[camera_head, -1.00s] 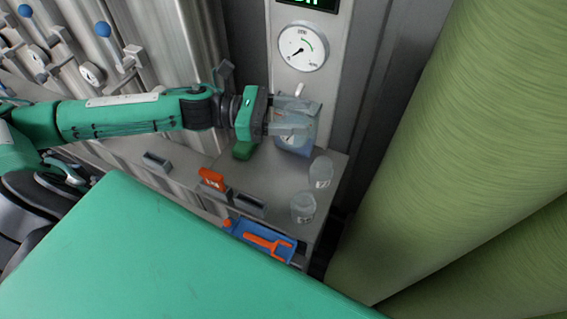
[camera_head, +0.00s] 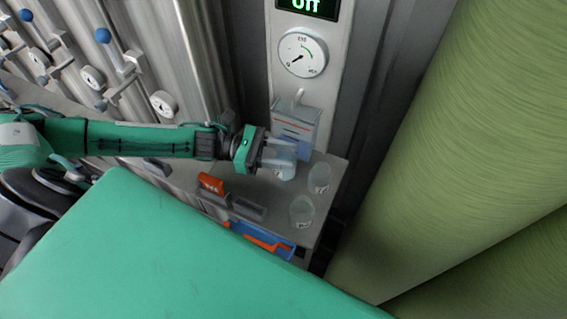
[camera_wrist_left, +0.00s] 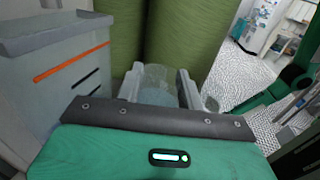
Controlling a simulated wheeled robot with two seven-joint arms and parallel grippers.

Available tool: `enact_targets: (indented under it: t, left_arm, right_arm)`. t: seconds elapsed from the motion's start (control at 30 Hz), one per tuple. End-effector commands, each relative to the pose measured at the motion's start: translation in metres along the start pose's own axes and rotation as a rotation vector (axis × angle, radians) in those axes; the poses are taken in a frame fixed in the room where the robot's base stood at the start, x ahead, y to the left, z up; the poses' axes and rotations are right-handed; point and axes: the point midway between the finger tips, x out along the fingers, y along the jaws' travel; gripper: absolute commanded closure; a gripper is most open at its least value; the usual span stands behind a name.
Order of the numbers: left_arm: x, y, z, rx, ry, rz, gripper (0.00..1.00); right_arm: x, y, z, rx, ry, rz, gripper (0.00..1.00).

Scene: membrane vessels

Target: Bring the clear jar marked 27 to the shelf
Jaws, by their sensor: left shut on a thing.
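My left gripper (camera_head: 279,157) is shut on a clear jar (camera_head: 286,169), with a finger on either side of it. The held jar also shows between the fingers in the left wrist view (camera_wrist_left: 156,86). It is over the grey shelf-like counter (camera_head: 268,192); I cannot tell whether it touches the surface. Two more clear jars with small labels stand to its right, one farther back (camera_head: 321,178) and one nearer (camera_head: 302,212). The numbers on the labels are too small to read. My right gripper is not in view.
A grey-white box (camera_head: 297,122) with a spout stands behind the held jar, below a round gauge (camera_head: 303,52) and an "Off" display (camera_head: 307,7). An orange block (camera_head: 211,184) and a blue tray (camera_head: 262,240) are at the near side. Large green cylinders (camera_head: 455,150) rise at the right.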

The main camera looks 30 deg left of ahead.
Motion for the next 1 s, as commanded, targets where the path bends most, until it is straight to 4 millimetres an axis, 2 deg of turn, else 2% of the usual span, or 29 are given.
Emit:
enact_targets:
  t: [0.23,0.43,0.63,0.67,0.8,0.83,1.0]
  left_arm:
    - [0.000,0.000,-0.018,-0.001,-0.001,0.000,0.92]
    - [0.001,0.000,-0.046,-0.001,-0.001,0.000,0.92]
    - [0.000,0.000,-0.050,0.000,0.001,0.000,0.92]
    - [0.000,0.000,-0.051,-0.001,0.002,0.001,0.60]
    - [0.000,0.000,-0.050,-0.001,0.002,0.001,0.32]
    - [0.000,0.000,-0.050,-0.001,0.002,0.001,0.27]
    - [0.000,0.000,-0.049,-0.001,0.001,0.001,0.26]
  right_arm:
    - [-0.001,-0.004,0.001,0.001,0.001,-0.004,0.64]
    - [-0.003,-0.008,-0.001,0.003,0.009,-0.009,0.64]
    - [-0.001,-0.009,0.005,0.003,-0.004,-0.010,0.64]
    - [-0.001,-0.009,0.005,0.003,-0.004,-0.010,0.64]
    - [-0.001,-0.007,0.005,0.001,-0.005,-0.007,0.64]
    - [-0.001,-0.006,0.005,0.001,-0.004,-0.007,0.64]
    - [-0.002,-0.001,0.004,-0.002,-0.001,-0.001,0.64]
